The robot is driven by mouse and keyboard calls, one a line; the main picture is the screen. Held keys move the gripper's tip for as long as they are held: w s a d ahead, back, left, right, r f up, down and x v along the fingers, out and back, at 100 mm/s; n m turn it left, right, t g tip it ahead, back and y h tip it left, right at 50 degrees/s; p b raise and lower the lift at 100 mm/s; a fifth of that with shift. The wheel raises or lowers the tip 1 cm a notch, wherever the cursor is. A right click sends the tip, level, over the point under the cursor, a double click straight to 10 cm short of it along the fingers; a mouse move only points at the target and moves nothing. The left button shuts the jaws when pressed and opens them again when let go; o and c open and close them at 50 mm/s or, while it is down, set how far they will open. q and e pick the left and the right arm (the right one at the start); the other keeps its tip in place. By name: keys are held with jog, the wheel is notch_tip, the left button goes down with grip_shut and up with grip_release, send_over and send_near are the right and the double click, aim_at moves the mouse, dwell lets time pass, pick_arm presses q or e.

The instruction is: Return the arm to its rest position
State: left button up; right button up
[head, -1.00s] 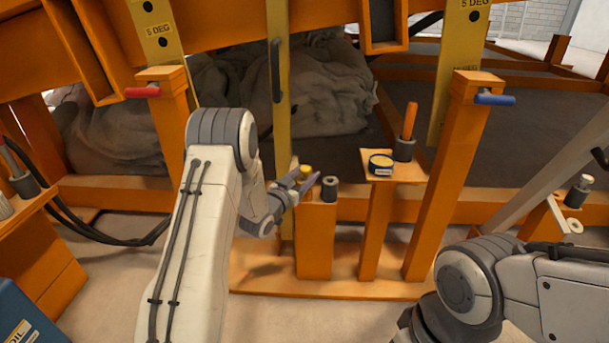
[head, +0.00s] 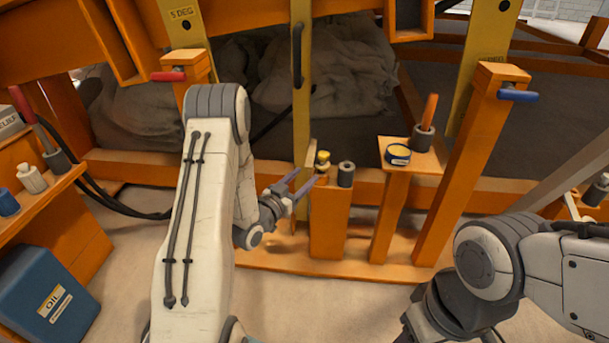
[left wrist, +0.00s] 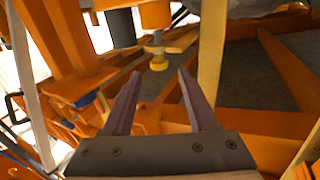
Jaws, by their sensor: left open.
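My left arm (head: 200,215) stands in the middle left of the head view, elbow up. My left gripper (head: 306,178) is open, its two fingers spread and nothing between them. Its tips point at an orange post (head: 330,222) that carries a small yellow-topped piece (head: 322,161) and a dark cylinder (head: 345,174). In the left wrist view the open fingers (left wrist: 160,75) show empty, with a yellow knob (left wrist: 158,62) beyond the tips. The fingers look apart from it. My right arm (head: 490,265) shows at lower right; its gripper is out of view.
A yellow upright bar (head: 301,110) with a dark handle stands close behind my left gripper.

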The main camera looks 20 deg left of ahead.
pick_arm(q)
jog(key=s+d+r+m+g+p, duration=0.1)
jog(key=s+d+r+g+p, duration=0.2)
jog(key=d, duration=0.6)
jog(key=s+d+r+m+g+p, duration=0.2)
jog(key=d+r+g, duration=0.25)
jog(key=d, duration=0.35)
jog(key=s+d+r+m+g+y+p, duration=0.1)
jog(key=s+d+r+g, duration=0.15)
jog(key=s, duration=0.75)
jog(key=s+d+r+g+p, duration=0.1)
jog(key=s+r+g, duration=0.25)
jog(key=s, duration=0.65)
jog(key=s+d+r+m+g+y+p, duration=0.15)
jog(key=s+g, duration=0.25)
jog(key=s, duration=0.7)
notch_tip(320, 180, up, 38)
jog(key=p, duration=3.7)
jog(key=shift+w+d+r+n+p, duration=0.15)
jog(key=shift+d+n+p, duration=0.05)
jog(key=shift+n+p, duration=0.15)
